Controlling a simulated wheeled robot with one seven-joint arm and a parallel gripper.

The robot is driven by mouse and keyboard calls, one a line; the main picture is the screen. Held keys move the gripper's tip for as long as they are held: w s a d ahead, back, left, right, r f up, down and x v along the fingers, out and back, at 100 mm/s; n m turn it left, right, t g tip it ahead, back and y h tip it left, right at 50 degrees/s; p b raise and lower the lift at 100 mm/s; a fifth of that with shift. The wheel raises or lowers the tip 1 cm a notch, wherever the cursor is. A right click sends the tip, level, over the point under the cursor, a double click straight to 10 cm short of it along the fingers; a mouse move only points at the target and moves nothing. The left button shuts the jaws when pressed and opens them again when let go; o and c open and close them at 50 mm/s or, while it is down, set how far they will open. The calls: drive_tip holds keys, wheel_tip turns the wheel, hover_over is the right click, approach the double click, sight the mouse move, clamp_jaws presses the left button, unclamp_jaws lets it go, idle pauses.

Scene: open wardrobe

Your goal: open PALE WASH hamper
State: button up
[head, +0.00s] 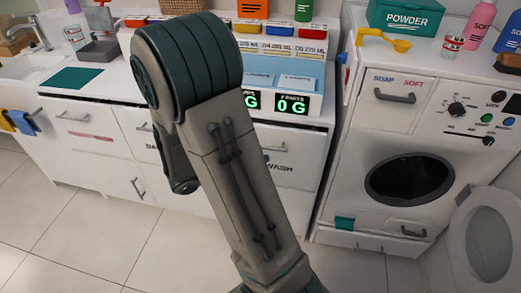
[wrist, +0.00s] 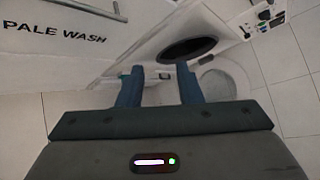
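The PALE WASH hamper is a white front with black lettering (wrist: 68,33) at the upper left of the wrist view. A dark bar handle (wrist: 92,9) runs along the top edge there, above the lettering. In the head view a white front marked "WASH" (head: 291,176) shows right of my arm, with the rest of its word hidden. It looks closed there. In the head view my arm hides the gripper.
White cabinets (head: 95,135) are at the left. The tiled floor (head: 70,240) in front is clear.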

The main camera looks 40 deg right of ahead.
sight(265, 148)
drive_tip(key=w+f+n+t+h+b, duration=0.1)
drive_tip(key=w+f+n+t+b, duration=0.1)
drive_tip(key=w+f+n+t, duration=0.75)
drive_tip(key=d+n+g, duration=0.1)
drive_tip(key=d, duration=0.3)
drive_tip(key=w+d+g, duration=0.1)
drive_tip(key=d, duration=0.3)
drive_tip(key=d+f+n+g, duration=0.1)
drive_tip(key=d, duration=0.3)
drive_tip(key=shift+w+d+f+n+g+b, duration=0.1)
drive_tip(key=shift+w+d+n+g+b, duration=0.2)
drive_tip(key=shift+w+n+g+b, duration=0.05)
clamp_jaws()
